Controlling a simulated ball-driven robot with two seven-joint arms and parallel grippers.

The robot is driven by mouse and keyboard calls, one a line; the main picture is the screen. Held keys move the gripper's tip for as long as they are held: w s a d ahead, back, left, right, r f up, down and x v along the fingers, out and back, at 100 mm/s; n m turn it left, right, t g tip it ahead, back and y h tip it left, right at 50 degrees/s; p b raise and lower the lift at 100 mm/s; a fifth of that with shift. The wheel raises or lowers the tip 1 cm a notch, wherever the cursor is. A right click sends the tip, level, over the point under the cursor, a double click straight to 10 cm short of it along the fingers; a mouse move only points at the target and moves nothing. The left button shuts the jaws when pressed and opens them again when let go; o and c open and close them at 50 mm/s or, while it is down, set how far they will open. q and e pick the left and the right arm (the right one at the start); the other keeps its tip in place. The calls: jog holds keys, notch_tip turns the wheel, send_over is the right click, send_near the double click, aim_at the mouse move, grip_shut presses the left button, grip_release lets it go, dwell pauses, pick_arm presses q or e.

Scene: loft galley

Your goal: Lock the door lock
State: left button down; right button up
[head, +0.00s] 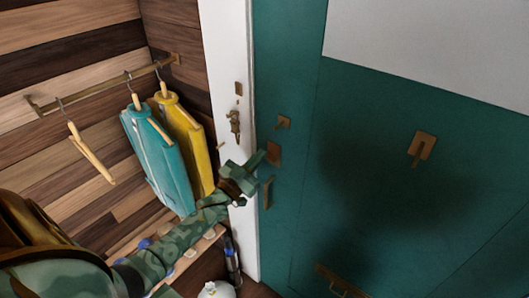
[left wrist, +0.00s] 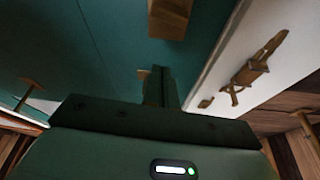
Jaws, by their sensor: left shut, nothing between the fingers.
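The teal door (head: 350,200) stands beside a white frame (head: 222,60). On the door's edge side are a small brass fitting (head: 284,122), a brown-brass block (head: 273,154) and a slim brass handle (head: 267,193). A brass latch-like fitting (head: 235,122) sits on the white frame and also shows in the left wrist view (left wrist: 252,72). I cannot tell which fitting is the door lock. My left gripper (head: 258,160) is shut and empty, its tips close to the brown-brass block, which also shows in the left wrist view (left wrist: 170,18). Contact is unclear. My right gripper is out of view.
A rail (head: 100,87) on the wood wall at left holds a teal garment (head: 155,150), a yellow garment (head: 188,140) and a bare hanger (head: 88,152). A brass hook (head: 422,146) is on the door. A bottle (head: 231,262) and white object (head: 215,290) stand below.

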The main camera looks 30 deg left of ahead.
pick_arm(q)
jog(key=a+v, duration=0.1)
jog(key=v, duration=0.5)
jog(key=shift+f+b, duration=0.25)
jog(key=shift+b, duration=0.05)
jog(key=shift+s, duration=0.1)
